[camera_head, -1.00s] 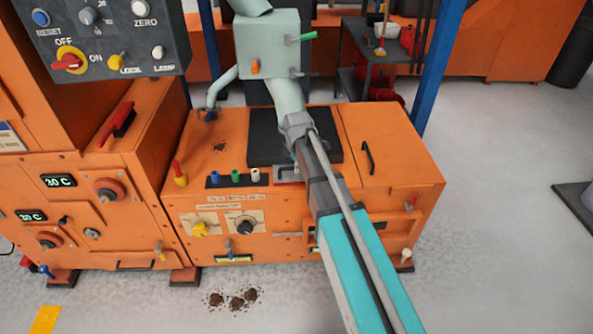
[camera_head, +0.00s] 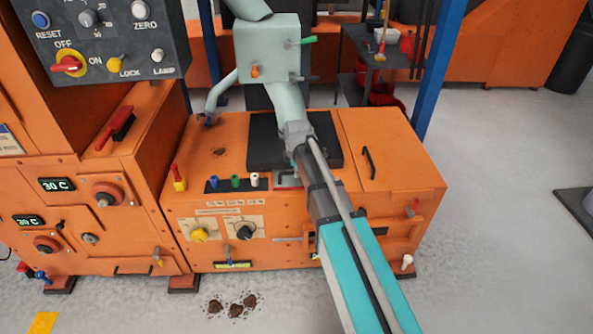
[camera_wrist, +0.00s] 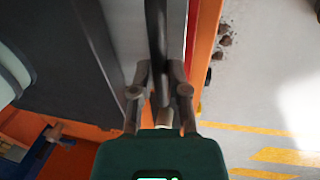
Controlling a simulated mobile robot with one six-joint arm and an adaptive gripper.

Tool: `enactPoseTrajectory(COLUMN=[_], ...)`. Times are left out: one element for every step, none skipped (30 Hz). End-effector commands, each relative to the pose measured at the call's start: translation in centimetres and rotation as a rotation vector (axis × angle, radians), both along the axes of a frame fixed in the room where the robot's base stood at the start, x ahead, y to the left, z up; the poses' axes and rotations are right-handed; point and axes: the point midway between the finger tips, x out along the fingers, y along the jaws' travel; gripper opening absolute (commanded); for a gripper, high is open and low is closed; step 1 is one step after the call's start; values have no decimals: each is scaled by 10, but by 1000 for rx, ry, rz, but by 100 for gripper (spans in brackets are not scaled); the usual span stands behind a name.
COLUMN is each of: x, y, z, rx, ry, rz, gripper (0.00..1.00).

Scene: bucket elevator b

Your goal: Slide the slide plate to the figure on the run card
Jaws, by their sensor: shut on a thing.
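My gripper (camera_wrist: 160,95) is shut on a dark upright bar (camera_wrist: 157,45) that runs up the middle of the wrist view. I take the bar as part of the slide plate, but its full shape is hidden. In the head view my arm covers the gripper. A small grey piece with a reddish edge (camera_head: 287,179) shows beside the arm, at the front of the black top pad (camera_head: 262,150). A pale green spout (camera_head: 283,95) comes down over the pad. A white sheet (camera_head: 9,142) at the left edge may be the run card; no figure is readable.
The orange cabinet (camera_head: 395,165) carries blue, green and white knobs (camera_head: 234,182), a dial (camera_head: 245,231) and a black handle (camera_head: 370,163). A control panel (camera_head: 105,40) is at upper left. Brown clumps (camera_head: 235,308) lie on the floor.

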Motion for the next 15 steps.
enactPoseTrajectory(x=[0, 0, 0, 0, 0, 0, 0, -1, -3, -6, -9, -14, -18, -23, -30], y=[0, 0, 0, 0, 0, 0, 0, 0, 0, 0, 0, 0, 0, 0, 0], z=[0, 0, 0, 0, 0, 0, 0, 0, 0, 0, 0, 0, 0, 0, 0], rx=[0, 0, 0, 0, 0, 0, 0, 0, 0, 0, 0, 0, 0, 0, 0], ry=[0, 0, 0, 0, 0, 0, 0, 0, 0, 0, 0, 1, 1, 1, 1], rz=[0, 0, 0, 0, 0, 0, 0, 0, 0, 0, 1, 1, 1, 1, 1], gripper=[0, 0, 0, 0, 0, 0, 0, 0, 0, 0, 0, 0, 0, 0, 0])
